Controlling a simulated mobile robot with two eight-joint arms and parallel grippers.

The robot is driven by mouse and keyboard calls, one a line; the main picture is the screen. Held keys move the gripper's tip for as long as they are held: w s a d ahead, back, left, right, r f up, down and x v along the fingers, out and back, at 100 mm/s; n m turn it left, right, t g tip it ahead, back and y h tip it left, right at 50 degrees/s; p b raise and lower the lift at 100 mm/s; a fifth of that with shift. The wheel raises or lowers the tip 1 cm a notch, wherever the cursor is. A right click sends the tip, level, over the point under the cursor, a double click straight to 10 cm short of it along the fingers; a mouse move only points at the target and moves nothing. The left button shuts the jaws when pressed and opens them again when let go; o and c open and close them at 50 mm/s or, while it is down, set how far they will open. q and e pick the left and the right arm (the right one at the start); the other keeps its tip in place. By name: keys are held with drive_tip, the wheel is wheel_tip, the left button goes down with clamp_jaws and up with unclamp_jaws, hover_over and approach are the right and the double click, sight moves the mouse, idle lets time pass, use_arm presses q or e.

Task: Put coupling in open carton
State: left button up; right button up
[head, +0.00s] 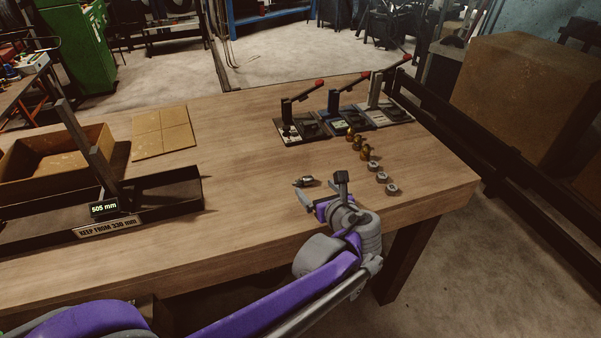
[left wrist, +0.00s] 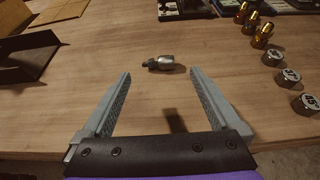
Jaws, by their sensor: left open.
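A small silver coupling with a dark end (head: 306,182) lies on its side on the wooden table. In the left wrist view the coupling (left wrist: 160,63) lies just beyond my fingertips, roughly centred between them. My left gripper (left wrist: 159,73) is open and empty, with its fingers pointing towards the coupling; in the head view the gripper (head: 322,197) is low over the table's front part. An open brown carton (head: 62,143) stands at the table's left, partly hidden behind a dark upright post. My right gripper is not in view.
A black measuring tray (head: 160,206) with a 505 mm display lies in front of the carton. A flat cardboard sheet (head: 163,132) lies beside it. Several brass fittings (head: 356,141) and silver hex pieces (head: 382,178) stand to the right. Lever presses (head: 335,115) stand at the back.

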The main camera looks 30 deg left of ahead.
sight(305, 178)
use_arm(q)
drive_tip(key=x, duration=0.4)
drive_tip(key=shift+w+a+f, duration=0.1)
drive_tip(key=shift+w+a, duration=0.15)
drive_tip(key=x, duration=0.5)
drive_tip(key=shift+w+a+f, duration=0.2)
drive_tip(key=shift+a+f, duration=0.05)
drive_tip(key=shift+f, duration=0.05)
drive_tip(key=c, duration=1.5)
